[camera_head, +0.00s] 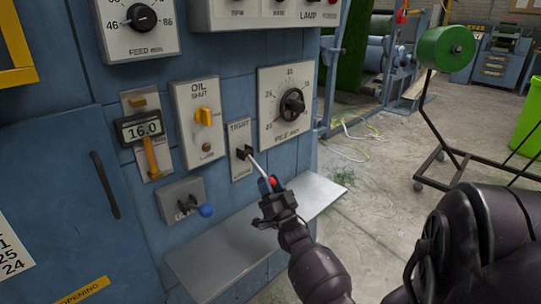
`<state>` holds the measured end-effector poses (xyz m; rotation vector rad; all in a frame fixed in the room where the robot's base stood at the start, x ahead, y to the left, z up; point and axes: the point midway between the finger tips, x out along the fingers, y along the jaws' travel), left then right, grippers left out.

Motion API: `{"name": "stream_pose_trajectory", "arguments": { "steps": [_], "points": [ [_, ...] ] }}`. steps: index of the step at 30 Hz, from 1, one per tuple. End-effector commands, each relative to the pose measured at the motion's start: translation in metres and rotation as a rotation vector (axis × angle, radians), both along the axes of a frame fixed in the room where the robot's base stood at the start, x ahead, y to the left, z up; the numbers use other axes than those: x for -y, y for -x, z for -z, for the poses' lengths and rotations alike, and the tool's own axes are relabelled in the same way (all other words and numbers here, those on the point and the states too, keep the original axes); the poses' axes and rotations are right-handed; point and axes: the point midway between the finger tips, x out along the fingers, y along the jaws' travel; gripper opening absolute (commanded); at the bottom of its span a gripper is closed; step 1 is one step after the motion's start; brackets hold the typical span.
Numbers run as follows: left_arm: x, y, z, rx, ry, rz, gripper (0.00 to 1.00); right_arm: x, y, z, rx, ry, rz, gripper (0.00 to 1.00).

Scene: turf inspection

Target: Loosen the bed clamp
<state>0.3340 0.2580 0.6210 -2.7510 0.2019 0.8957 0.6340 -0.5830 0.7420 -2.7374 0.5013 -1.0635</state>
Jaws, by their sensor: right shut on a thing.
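The bed clamp seems to be the narrow light plate (239,134) on the blue machine front, with a word like "TIGHT" at its top. A thin pale metal lever (256,164) sticks out of its black slot, slanting down to the right and out from the panel. My right gripper (271,190) is shut on that end, in front of the panel and above the grey shelf. The fingers hide part of the grip. My left gripper is out of view.
Left of the plate are the oil switch (203,115), a gauge reading 16.0 (143,129) and a blue-knobbed lever (205,211). A dial (292,104) is to the right. The grey shelf (225,255) juts out below. A green-roll stand (444,48) stands right on open floor.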

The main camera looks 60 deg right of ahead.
Motion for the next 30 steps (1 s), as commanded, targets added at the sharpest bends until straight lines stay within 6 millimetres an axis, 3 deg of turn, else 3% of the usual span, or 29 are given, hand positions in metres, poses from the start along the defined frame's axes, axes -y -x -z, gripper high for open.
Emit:
{"name": "stream_pose_trajectory", "arguments": {
  "steps": [3,19,20,21,24,30],
  "points": [
    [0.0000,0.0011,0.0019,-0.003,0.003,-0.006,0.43,0.0018,-0.0013,0.0088,-0.013,-0.007,0.003,0.00],
    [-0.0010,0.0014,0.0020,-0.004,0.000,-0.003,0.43,0.0024,-0.0023,0.0100,-0.012,-0.007,0.004,0.00],
    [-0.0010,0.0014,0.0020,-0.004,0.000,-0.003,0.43,0.0024,-0.0023,0.0098,-0.012,-0.007,0.004,0.38],
    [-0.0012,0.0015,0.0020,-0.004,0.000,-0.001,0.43,0.0024,-0.0023,0.0097,-0.012,-0.007,0.004,0.44],
    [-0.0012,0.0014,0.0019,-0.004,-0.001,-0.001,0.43,0.0021,-0.0024,0.0085,-0.009,-0.005,0.003,0.60],
    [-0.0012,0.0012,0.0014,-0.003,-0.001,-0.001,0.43,0.0015,-0.0028,0.0066,-0.004,-0.002,0.002,0.60]
  ]
}}
